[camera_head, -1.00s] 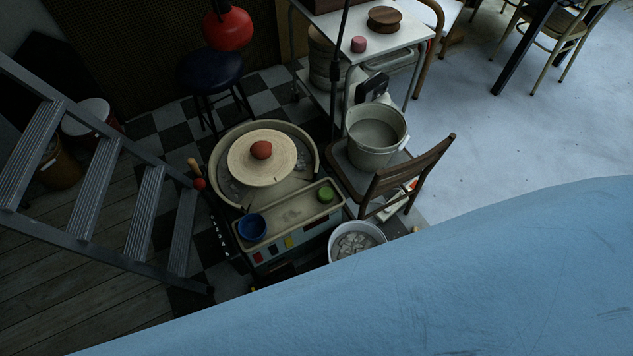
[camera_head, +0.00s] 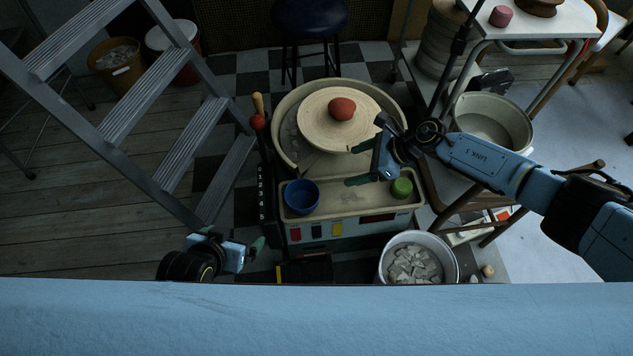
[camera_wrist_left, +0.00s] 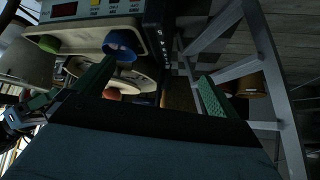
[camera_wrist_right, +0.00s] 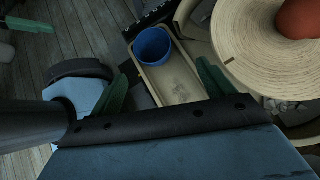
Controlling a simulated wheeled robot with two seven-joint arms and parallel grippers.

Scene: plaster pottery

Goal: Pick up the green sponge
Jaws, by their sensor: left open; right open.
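The green sponge (camera_head: 401,187), a short round block, sits at the right end of the beige tray (camera_head: 345,201) in the head view. It also shows in the left wrist view (camera_wrist_left: 48,43). My right gripper (camera_head: 364,152) is open and empty above the tray, just left of and above the sponge in the picture. In the right wrist view its green fingers frame the blue bowl and bare tray; the sponge is not visible there. My left gripper (camera_head: 245,242) is open and empty, low and left of the tray's front.
A blue bowl (camera_head: 301,196) stands at the tray's left end. Behind is a pottery wheel (camera_head: 325,118) with a reddish-brown lump (camera_head: 341,109). A white bucket of pieces (camera_head: 418,262) stands in front, a grey bucket (camera_head: 490,125) to the right, and a metal ladder (camera_head: 150,110) to the left.

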